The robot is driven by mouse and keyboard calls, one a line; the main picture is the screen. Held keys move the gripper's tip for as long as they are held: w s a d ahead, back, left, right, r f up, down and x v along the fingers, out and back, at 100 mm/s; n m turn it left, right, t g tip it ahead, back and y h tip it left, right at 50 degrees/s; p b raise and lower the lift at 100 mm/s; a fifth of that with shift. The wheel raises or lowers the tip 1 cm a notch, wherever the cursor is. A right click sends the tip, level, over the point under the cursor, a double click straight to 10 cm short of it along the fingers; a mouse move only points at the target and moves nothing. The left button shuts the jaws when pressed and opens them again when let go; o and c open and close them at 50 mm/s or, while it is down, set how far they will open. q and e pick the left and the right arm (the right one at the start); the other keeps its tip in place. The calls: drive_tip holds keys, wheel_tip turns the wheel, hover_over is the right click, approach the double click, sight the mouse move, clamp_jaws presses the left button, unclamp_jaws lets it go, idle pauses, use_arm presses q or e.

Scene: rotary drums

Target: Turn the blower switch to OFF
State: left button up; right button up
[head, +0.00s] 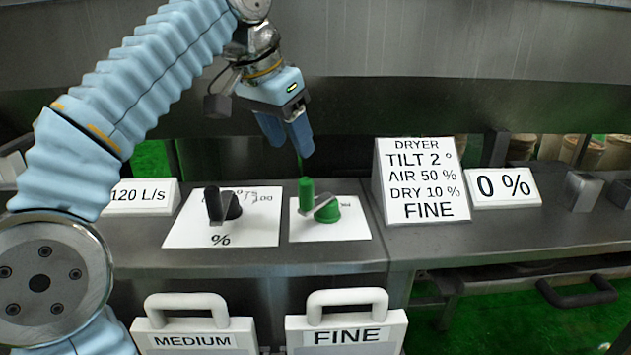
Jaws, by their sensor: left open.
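A green rotary switch (328,209) with an upright green handle stands on a white plate (345,230) on the grey metal ledge. The handle hides most of the plate's lettering, so I cannot read which position it points to. My left gripper (286,138) is above and slightly left of this switch, fingers pointing down. It is open, empty and apart from the switch. My right gripper is not in view.
A black dial (230,207) on a white percent plate stands left of the green switch. A dryer sign (420,180) and a 0 % display (503,188) stand right. MEDIUM (193,325) and FINE (345,330) panels with handles are in front, below the ledge.

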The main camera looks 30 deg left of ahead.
sight(305, 179)
use_arm(q)
drive_tip(key=b+x, duration=0.1)
drive_tip(key=x, duration=1.1)
drive_tip(key=shift+b, duration=0.35)
clamp_jaws()
